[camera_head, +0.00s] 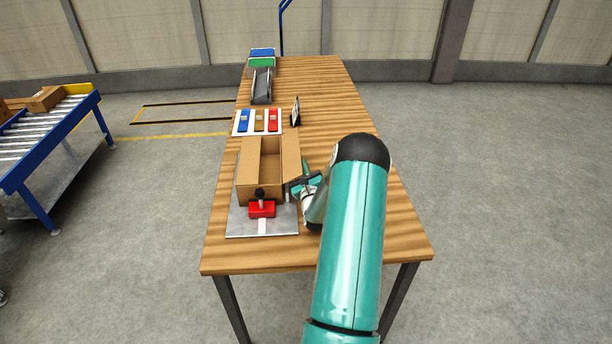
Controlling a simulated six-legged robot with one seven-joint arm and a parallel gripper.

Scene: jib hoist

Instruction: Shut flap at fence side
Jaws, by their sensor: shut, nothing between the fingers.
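An open cardboard box (265,183) sits on a grey plate (240,222) on the wooden table. Its left flap (248,166) shows as a strip along the left side. Its right flap (291,156) stands along the right side, and the gap between them shows the box inside. My gripper (293,186) is at the near right corner of the box, beside the right flap. Its fingers are shut and empty; whether they touch the cardboard I cannot tell. Which side is the fence side is not clear from this view.
A red block with a black knob (262,208) stands at the box's near end. Behind the box are a tray (251,131) of blue, tan and red items, a small dark upright panel (296,111) and a grey chute (262,86). A roller conveyor (50,130) stands left. The table's right side is mostly clear.

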